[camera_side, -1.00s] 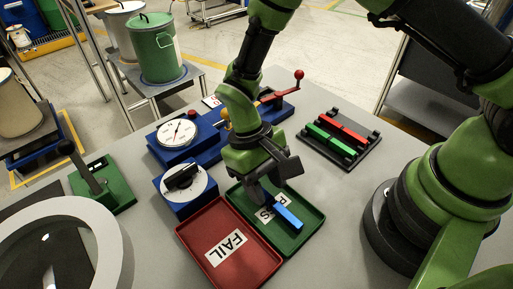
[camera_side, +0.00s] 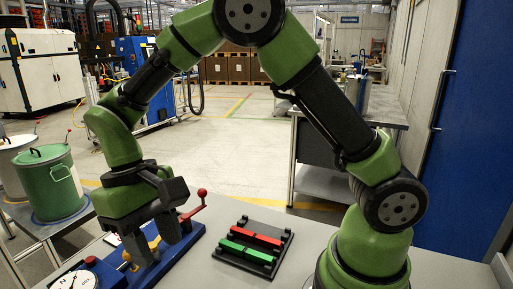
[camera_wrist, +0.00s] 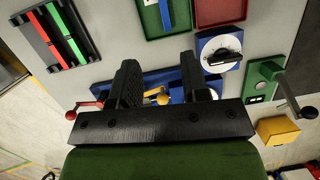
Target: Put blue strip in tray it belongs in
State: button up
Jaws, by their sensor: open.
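The blue strip (camera_wrist: 166,14) lies in the green tray (camera_wrist: 150,27), seen at the top edge of the wrist view, which cuts off part of both. The red tray (camera_wrist: 222,12) is beside it. My gripper (camera_wrist: 160,83) is open and empty, its two black fingers apart above the blue pump base. In the side view my gripper (camera_side: 174,212) hangs raised over the blue base with the red-knobbed lever. The trays and the blue strip are out of the side view.
A black rack (camera_side: 252,247) holds a red strip (camera_side: 256,236) and a green strip (camera_side: 246,252). A blue box with a black-and-white dial (camera_wrist: 220,48) and a green lever base (camera_wrist: 262,78) stand near the trays. Grey table around the rack is clear.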

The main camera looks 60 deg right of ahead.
jog(key=s+d+r+m+t+y, duration=0.1)
jog(key=s+d+r+m+t, duration=0.2)
jog(key=s+d+r+t, duration=0.7)
jog(key=v, duration=0.4)
jog(key=shift+s, duration=0.25)
jog(key=shift+r, duration=0.1)
dwell(0.5)
